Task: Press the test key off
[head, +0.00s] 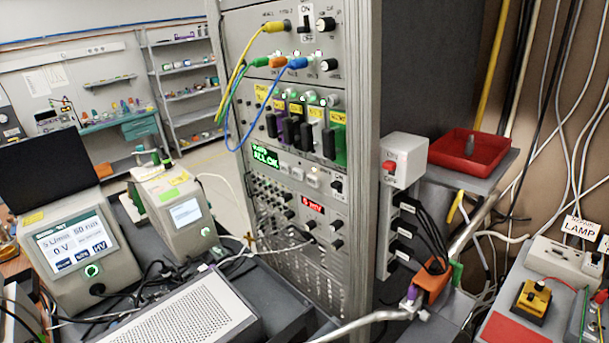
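I cannot read any label naming the test key. A yellow block with a black knob (532,299) sits on the bench at the lower right, below a white sign reading "LAMP" (580,229); it may be the key, but I cannot tell. A white switch box with a red button (389,167) is fixed beside the rack. The rack (300,190) has a black rocker switch near its top, marked "OFF" below. My gripper is not in view.
A red tray (482,141) with a dark object stands on a shelf at right. A metal tube and an orange block (434,284) lie between the rack and the right bench. Instruments with screens (72,243) stand at left. Loose cables hang at right.

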